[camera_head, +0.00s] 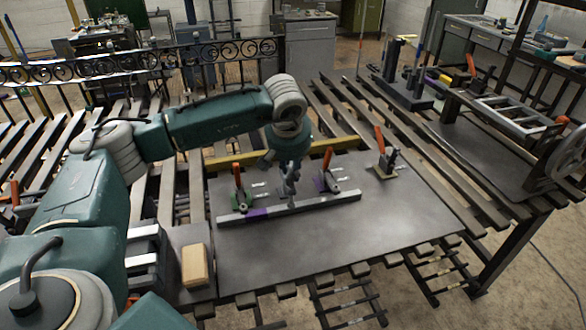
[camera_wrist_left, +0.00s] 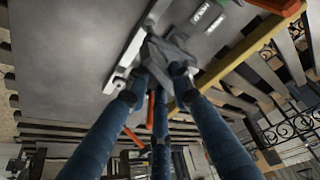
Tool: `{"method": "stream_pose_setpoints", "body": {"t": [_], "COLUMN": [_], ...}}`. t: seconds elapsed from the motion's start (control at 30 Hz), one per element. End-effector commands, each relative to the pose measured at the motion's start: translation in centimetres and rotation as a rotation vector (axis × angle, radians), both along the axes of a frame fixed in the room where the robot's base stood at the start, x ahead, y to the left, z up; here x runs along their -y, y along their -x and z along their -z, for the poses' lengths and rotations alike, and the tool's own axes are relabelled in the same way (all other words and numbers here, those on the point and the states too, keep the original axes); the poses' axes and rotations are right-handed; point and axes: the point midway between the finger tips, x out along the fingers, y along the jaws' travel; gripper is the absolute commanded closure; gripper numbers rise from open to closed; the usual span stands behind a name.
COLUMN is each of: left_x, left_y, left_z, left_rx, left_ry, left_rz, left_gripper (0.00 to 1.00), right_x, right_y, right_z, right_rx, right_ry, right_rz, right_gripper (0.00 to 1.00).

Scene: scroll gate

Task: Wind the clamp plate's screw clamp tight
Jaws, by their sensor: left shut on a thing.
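The clamp plate (camera_head: 340,235) is a grey sheet lying on the slatted table; its surface also shows in the left wrist view (camera_wrist_left: 75,40). A long grey bar (camera_head: 325,200) with a purple section lies across it. My left gripper (camera_head: 289,188) points down at the middle of the bar. In the left wrist view its fingers (camera_wrist_left: 162,75) are shut on a grey lobed knob (camera_wrist_left: 172,50), apparently the screw clamp's, beside the bar (camera_wrist_left: 135,45). The screw below the knob is mostly hidden, so I cannot tell how tight it is. My right gripper is not in view.
Red-handled clamps stand left (camera_head: 241,190) and right (camera_head: 328,178) of my left gripper, with another farther right (camera_head: 385,160). A yellow bar (camera_head: 335,148) runs behind them. A tan block (camera_head: 194,265) lies at the front left. The plate's front right is clear.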

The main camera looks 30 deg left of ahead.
Motion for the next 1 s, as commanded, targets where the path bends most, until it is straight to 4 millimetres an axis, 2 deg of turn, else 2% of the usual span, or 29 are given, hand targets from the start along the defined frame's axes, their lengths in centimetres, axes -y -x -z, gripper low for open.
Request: {"method": "stream_pose_setpoints", "body": {"t": [0.23, 0.27, 0.33, 0.37, 0.63, 0.73, 0.87, 1.0], "left_x": [0.0, 0.0, 0.0, 0.0, 0.0, 0.1, 0.4, 0.9], "left_y": [-0.1, -0.1, -0.1, -0.1, 0.0, 0.1, 0.8, 1.8], "left_z": [-0.1, -0.1, -0.1, -0.1, -0.1, -0.7, -2.4, -5.3], "left_rx": [0.003, 0.003, 0.003, 0.003, 0.001, 0.002, 0.005, 0.007], "left_ry": [0.000, 0.000, 0.000, 0.000, 0.000, 0.000, -0.001, 0.000], "left_rz": [-0.001, -0.001, -0.001, -0.001, -0.002, -0.002, -0.001, 0.000], "left_gripper": [1.00, 0.74, 0.60, 0.58, 0.58, 0.58, 0.58, 0.58], "right_x": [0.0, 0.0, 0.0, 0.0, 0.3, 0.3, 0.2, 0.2], "right_y": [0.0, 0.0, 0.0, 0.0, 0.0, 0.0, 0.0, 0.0], "right_z": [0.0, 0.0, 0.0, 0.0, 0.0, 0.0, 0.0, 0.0], "right_rx": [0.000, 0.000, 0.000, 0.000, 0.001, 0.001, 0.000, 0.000], "right_ry": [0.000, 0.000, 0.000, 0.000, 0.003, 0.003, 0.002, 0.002], "right_rz": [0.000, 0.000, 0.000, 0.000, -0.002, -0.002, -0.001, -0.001], "right_gripper": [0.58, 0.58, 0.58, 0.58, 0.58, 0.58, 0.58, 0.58]}}
